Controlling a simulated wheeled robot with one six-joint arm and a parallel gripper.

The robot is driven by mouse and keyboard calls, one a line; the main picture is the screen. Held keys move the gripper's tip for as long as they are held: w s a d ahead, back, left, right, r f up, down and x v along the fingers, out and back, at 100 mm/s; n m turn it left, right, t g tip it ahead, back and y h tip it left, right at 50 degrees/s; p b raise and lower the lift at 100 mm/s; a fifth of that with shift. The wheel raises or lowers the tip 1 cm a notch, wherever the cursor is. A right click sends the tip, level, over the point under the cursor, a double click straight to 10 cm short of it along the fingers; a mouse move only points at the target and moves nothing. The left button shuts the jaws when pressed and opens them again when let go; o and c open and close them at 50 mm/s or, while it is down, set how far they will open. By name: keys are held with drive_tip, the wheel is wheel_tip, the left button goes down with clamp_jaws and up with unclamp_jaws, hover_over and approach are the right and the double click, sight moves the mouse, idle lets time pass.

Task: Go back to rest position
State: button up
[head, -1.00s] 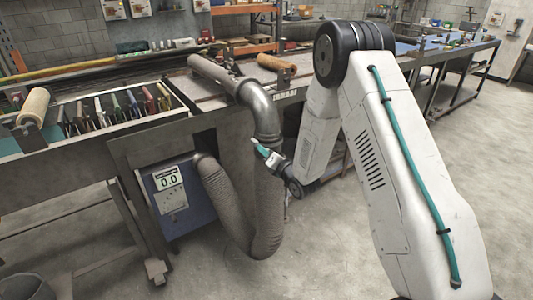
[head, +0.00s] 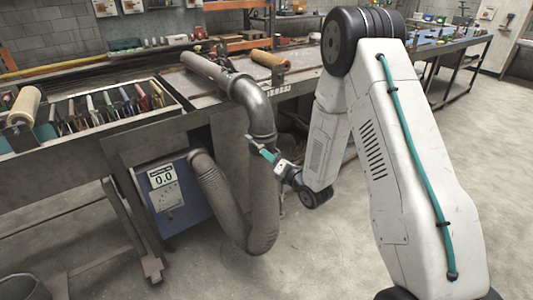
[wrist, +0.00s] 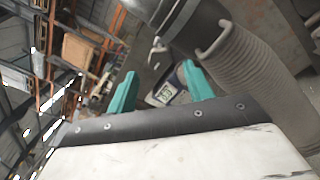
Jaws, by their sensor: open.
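My gripper (head: 262,151) is at the end of my white arm, close to the lower end of the grey metal pipe in the head view. In the wrist view its two teal fingers (wrist: 158,92) stand apart with nothing between them. The grey mesh tube (head: 225,210) hangs in a U from the metal pipe (head: 250,95) to the blue box (head: 175,193), whose display reads 0.0. Its upper end appears joined to the pipe. The ribbed tube also shows at the right of the wrist view (wrist: 255,75).
A workbench (head: 130,135) with a tray of several hand tools and a pale roll (head: 24,104) stands on the left. A bucket (head: 20,287) is at the lower left. Another long bench (head: 450,48) stands at the back right. The floor (head: 500,150) at the right is clear.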

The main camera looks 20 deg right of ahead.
drive_tip(key=shift+s+d, duration=0.1)
drive_tip(key=shift+s, duration=0.25)
